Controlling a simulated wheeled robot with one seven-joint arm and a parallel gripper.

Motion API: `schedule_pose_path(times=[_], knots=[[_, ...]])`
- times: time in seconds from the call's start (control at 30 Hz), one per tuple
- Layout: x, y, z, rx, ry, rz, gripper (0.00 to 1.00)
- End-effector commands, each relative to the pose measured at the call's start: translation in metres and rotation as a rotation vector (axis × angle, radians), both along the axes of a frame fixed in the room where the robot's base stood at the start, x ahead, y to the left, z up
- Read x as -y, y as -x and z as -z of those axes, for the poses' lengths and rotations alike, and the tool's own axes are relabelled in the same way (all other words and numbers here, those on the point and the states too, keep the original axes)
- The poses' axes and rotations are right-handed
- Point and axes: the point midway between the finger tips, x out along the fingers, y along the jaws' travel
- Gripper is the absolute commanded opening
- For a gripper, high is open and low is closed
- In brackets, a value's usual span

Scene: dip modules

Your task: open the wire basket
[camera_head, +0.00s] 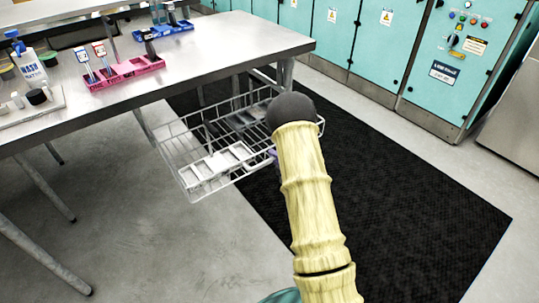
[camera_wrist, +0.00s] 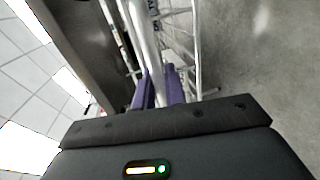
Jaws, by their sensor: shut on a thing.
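The white wire basket (camera_head: 183,165) hangs under the steel table and stands out past the table's edge in the head view. It holds white and grey pieces. Its white bars (camera_wrist: 197,45) also run up the wrist view. My gripper (camera_wrist: 158,88) has purple fingers shut on a white bar of the basket. In the head view my arm hides most of the gripper and the basket's right front corner; only a bit of purple shows beside the arm.
The steel table (camera_head: 225,45) carries pink racks (camera_head: 130,72), blue racks (camera_head: 172,30) and a wash bottle (camera_head: 30,65). A black mat (camera_head: 420,205) covers the floor at right. Teal cabinets (camera_head: 385,45) line the back. The grey floor (camera_head: 150,240) in front is clear.

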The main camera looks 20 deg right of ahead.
Motion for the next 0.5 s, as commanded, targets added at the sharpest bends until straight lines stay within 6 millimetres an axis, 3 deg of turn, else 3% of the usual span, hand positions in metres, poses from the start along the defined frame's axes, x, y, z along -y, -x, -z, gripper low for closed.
schedule_pose_path(times=[0.47,0.5], knots=[[0.0032,0.0037,0.0005,-0.002,0.002,0.002,0.00],[0.0032,0.0037,0.0005,-0.001,0.002,0.002,0.18]])
